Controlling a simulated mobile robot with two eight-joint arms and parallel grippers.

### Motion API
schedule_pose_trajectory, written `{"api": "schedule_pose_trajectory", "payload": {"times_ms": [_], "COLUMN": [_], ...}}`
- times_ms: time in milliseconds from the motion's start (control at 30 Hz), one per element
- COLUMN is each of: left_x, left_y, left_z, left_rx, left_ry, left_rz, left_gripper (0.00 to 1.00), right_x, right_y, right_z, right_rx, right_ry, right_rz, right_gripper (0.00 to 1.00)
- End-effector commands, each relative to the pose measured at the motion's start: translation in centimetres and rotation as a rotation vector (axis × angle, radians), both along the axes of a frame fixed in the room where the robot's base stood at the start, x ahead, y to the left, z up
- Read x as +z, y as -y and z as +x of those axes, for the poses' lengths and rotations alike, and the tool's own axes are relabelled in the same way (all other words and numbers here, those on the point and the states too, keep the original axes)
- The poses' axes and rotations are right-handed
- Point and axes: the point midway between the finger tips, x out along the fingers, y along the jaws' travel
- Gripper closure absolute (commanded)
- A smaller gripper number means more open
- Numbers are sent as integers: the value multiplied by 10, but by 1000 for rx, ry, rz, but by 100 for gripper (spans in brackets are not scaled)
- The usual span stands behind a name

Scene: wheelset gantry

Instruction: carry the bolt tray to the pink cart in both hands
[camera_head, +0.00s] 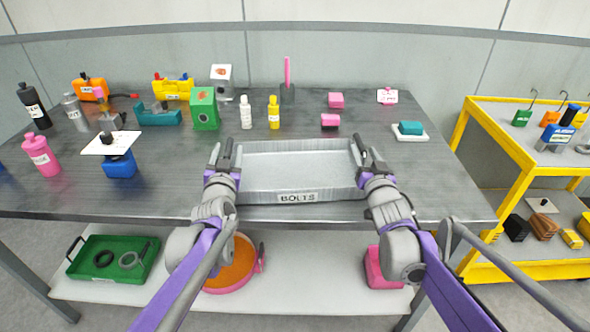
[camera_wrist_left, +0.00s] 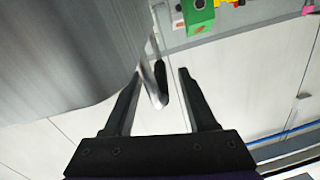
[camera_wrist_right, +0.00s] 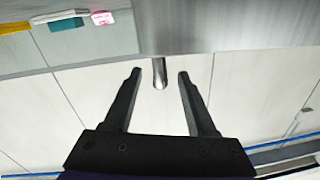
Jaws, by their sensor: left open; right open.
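The bolt tray (camera_head: 258,187) is a shallow grey metal tray with a "BOLTS" label on its front wall. It sits level near the front edge of the table. My left gripper (camera_head: 224,156) is at its left side and my right gripper (camera_head: 369,154) at its right side. Both are open. In the left wrist view a grey handle (camera_wrist_left: 153,88) of the tray reaches between or near the fingers. In the right wrist view a handle (camera_wrist_right: 160,75) shows between the open fingertips. Contact cannot be told. No pink cart is in view.
The grey table (camera_head: 420,175) holds bottles, a green box (camera_head: 204,108) and pink blocks behind the tray. A yellow cart (camera_head: 500,140) with tools stands at the right. A green bin (camera_head: 112,258) and an orange round container (camera_head: 232,268) sit on the lower shelf.

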Motion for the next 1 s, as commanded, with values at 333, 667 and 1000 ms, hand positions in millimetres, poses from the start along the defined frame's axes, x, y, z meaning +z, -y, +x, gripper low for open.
{"api": "schedule_pose_trajectory", "payload": {"times_ms": [333,667,1000], "left_x": [0,0,0], "left_y": [-3,-3,-3], "left_z": [31,31,31], "left_rx": [0,0,0], "left_ry": [0,0,0], "left_rz": [1,0,0], "left_gripper": [43,52,100], "right_x": [0,0,0], "right_y": [-3,-3,-3], "right_z": [31,31,31], "right_rx": [0,0,0], "right_ry": [0,0,0], "right_rz": [1,0,1], "right_gripper": [43,52,100]}}
